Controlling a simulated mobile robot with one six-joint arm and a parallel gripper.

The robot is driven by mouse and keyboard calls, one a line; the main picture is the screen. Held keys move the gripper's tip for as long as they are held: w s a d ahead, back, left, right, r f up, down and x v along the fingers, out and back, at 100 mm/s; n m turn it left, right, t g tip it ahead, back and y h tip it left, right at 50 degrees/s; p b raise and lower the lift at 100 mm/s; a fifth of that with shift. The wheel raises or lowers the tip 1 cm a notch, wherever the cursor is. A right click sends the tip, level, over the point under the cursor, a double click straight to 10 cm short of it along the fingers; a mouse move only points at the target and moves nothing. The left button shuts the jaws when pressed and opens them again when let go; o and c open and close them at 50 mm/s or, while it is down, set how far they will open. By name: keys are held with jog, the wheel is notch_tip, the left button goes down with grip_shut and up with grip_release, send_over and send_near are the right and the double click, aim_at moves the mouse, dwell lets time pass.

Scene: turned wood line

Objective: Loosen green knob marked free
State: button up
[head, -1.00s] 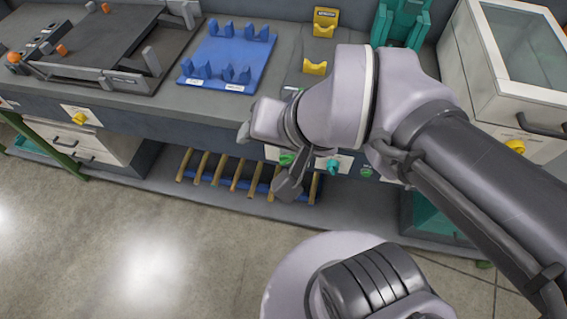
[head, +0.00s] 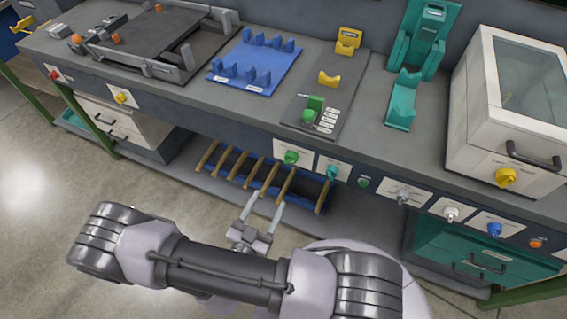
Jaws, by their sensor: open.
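A green knob (head: 291,157) sits on a white plate on the bench's front face. The lettering on its plate is too small to read, so I cannot confirm the mark "free". A green clamp-like piece (head: 313,108) with a round knob stands on the bench top above it, beside a small printed label. My gripper (head: 266,201) is open and empty. It shows below the green knob, slightly left of it, in front of the lower shelf, with both fingers pointing up in the picture and apart from the knob.
A teal knob (head: 332,173) and a green button (head: 363,182) are right of the green knob, followed by grey, white and blue knobs (head: 494,230). Wooden sticks lie across a blue rack (head: 262,180) below. A blue holder (head: 255,62) and yellow cradle (head: 329,79) stand above.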

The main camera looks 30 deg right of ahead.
aim_at(291, 159)
jog(key=b+x, duration=0.3)
jog(key=x, duration=1.2)
jog(key=shift+b, duration=0.35)
grip_shut()
